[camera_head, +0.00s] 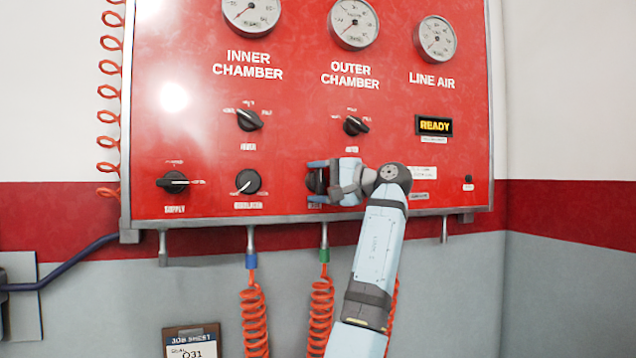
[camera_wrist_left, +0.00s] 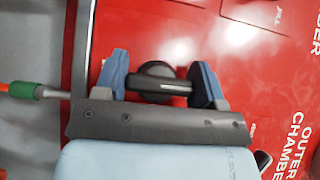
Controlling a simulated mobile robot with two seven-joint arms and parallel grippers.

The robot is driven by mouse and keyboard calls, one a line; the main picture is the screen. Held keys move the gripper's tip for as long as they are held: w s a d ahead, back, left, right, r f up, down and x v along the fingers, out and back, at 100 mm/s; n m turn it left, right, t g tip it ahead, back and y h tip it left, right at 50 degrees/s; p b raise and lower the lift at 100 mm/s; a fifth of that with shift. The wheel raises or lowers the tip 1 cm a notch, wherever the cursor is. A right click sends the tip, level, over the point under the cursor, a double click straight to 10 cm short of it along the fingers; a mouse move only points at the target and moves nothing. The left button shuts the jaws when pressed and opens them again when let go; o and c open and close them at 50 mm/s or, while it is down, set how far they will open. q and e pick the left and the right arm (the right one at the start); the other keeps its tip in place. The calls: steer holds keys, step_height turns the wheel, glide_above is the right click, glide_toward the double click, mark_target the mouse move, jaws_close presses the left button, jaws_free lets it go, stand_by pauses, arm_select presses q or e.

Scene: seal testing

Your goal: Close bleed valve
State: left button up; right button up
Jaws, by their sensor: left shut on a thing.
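A black rotary knob (camera_head: 314,182) sits in the bottom row of the red panel, below OUTER CHAMBER. My left gripper (camera_head: 312,181) reaches it from the right and covers much of it. In the left wrist view the knob (camera_wrist_left: 157,86) lies between the two blue fingers of the gripper (camera_wrist_left: 160,62). The gripper is shut on the knob, with one finger on each side. The knob's grip bar runs across from finger to finger in that view. Its label is mostly hidden and I cannot read it. My right gripper is not in view.
The red panel (camera_head: 300,140) carries a supply knob (camera_head: 174,182), another bottom-row knob (camera_head: 247,181), two upper knobs (camera_head: 249,120) (camera_head: 354,125) and three gauges. A yellow READY display (camera_head: 434,126) is lit. Orange coiled hoses (camera_head: 253,315) hang below.

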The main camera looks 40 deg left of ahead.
arm_select(q)
steer(key=o, duration=0.9)
steer(key=b+v, duration=0.1)
steer(key=v, duration=1.2)
steer(key=shift+d+b, duration=0.35)
steer(key=shift+d, duration=0.1)
